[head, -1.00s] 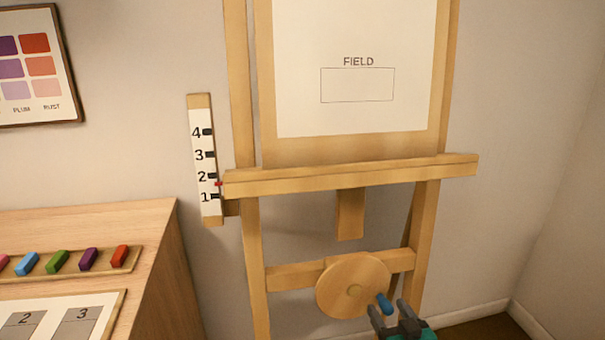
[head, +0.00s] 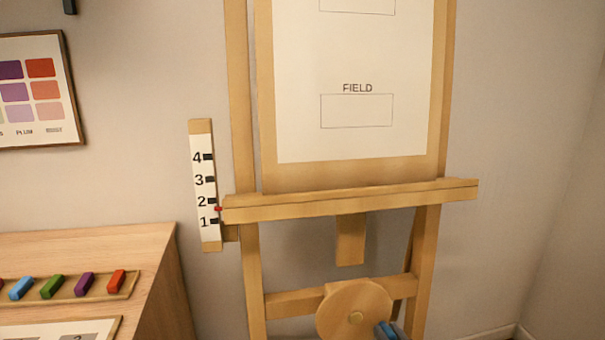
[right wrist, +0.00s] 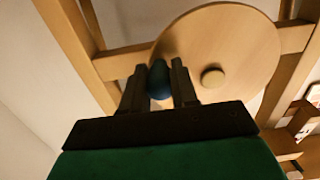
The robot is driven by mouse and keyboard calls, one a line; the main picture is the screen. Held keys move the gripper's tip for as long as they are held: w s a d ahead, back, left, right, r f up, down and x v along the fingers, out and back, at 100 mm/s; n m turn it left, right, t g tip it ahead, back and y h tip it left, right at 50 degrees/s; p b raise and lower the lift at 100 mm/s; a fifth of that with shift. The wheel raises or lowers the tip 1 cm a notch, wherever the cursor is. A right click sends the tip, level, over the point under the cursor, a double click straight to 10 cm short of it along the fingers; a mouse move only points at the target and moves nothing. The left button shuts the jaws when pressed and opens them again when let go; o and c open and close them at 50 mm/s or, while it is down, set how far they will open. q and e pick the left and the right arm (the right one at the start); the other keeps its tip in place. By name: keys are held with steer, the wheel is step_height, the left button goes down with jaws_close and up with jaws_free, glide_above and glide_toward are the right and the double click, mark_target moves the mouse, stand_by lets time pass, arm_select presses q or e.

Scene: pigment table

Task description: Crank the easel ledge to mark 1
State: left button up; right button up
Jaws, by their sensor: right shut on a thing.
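The easel ledge (head: 350,202) is a wooden bar across the easel. Its red pointer (head: 218,209) sits between marks 1 and 2 on the white scale (head: 205,190), roughly midway. The round wooden crank wheel (head: 345,305) is below the ledge. Its blue handle (head: 384,331) is at the wheel's lower right in the head view. My right gripper (right wrist: 160,82) is shut on the blue handle (right wrist: 160,75), with a dark finger on each side. My left gripper is not in view.
The easel board carries a white sheet (head: 350,60) marked FIELD. A wooden table (head: 80,245) at left holds a tray (head: 125,292) of coloured pigment sticks and a numbered card. A colour chart (head: 75,115) hangs on the wall. The floor right of the easel looks clear.

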mark_target(369, 337)
steer(key=c, duration=0.3)
steer(key=shift+s+a+f+b, duration=0.2)
steer(key=shift+a+f+b, duration=0.3)
steer(key=shift+f, duration=0.15)
steer(key=shift+s+a+f+b, duration=0.15)
steer(key=shift+a+f+b, duration=0.3)
steer(key=shift+f, duration=0.2)
steer(key=shift+s+a+f, duration=0.15)
steer(key=shift+a, duration=0.2)
